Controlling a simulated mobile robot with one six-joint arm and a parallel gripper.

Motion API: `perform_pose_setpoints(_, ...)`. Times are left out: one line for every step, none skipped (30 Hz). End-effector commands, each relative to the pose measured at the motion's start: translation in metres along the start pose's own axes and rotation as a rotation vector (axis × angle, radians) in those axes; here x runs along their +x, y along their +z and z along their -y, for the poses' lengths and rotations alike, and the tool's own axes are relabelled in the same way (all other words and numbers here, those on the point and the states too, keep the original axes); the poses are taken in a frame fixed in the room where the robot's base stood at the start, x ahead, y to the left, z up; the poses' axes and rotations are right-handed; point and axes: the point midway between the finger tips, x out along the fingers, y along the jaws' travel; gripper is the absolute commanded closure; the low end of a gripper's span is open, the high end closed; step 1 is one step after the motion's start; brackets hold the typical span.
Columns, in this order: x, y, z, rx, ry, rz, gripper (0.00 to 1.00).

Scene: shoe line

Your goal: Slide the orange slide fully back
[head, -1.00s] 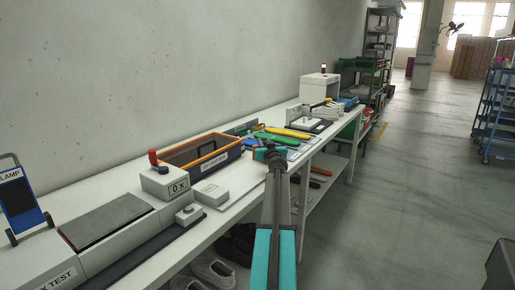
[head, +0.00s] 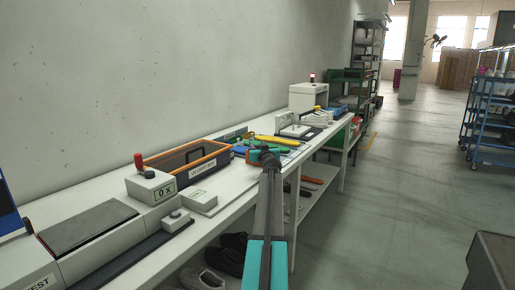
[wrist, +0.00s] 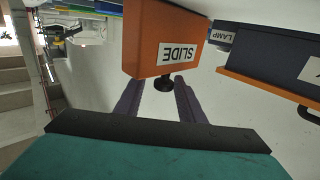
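The orange slide (wrist: 165,42) is a block in the upper middle of the wrist view, its SLIDE label upside down. A black knob (wrist: 164,84) sticks out from its lower edge. My gripper (wrist: 158,82) is open, with its two dark fingers apart on either side of the knob. I cannot tell whether either finger touches it. In the head view my arm reaches over the front edge of the bench, and I cannot make out the slide there.
A dark blue box with an orange front (wrist: 268,88) and a LAMP label sit close right of the slide in the wrist view. The white bench (head: 85,187) carries an orange-rimmed tray (head: 222,151), a grey box with a red knob (head: 150,187) and coloured tools. The aisle floor (head: 400,190) is clear.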

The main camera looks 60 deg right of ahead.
Motion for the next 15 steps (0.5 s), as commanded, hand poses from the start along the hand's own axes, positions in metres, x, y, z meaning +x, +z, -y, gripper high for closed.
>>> perform_pose_setpoints(0.0001, 0.0003, 0.0, 0.0, -0.001, 0.001, 0.62)
perform_pose_setpoints(0.0, 0.0005, 0.0001, 0.0, -0.001, 0.001, 0.62)
perform_pose_setpoints(-0.0002, 0.0006, 0.0001, 0.0, -0.001, 0.001, 0.62)
perform_pose_setpoints(-0.0003, 0.0007, 0.0001, 0.0, -0.001, 0.001, 0.62)
perform_pose_setpoints(-0.0004, 0.0008, 0.0001, 0.0, -0.001, 0.001, 0.62)
perform_pose_setpoints(-0.0006, 0.001, 0.0001, 0.0, -0.001, 0.001, 0.62)
perform_pose_setpoints(-0.0006, 0.001, 0.0001, 0.0, -0.001, 0.001, 0.62)
perform_pose_setpoints(-0.0007, 0.0011, 0.0001, 0.0, -0.001, 0.001, 0.62)
perform_pose_setpoints(-0.001, 0.0012, 0.0001, 0.0, -0.001, 0.002, 0.62)
perform_pose_setpoints(-0.0014, 0.0013, 0.0001, 0.0, -0.001, 0.002, 0.62)
perform_pose_setpoints(-0.0019, 0.0014, 0.0001, 0.0, -0.002, 0.002, 0.62)
perform_pose_setpoints(-0.0028, 0.0015, 0.0001, 0.0, -0.001, 0.002, 0.62)
perform_pose_setpoints(-0.0037, 0.0015, 0.0001, 0.0, -0.001, 0.002, 0.62)
perform_pose_setpoints(-0.0048, 0.0016, 0.0001, 0.0, -0.001, 0.002, 0.62)
perform_pose_setpoints(-0.0066, 0.0016, 0.0001, 0.0, -0.001, 0.002, 0.62)
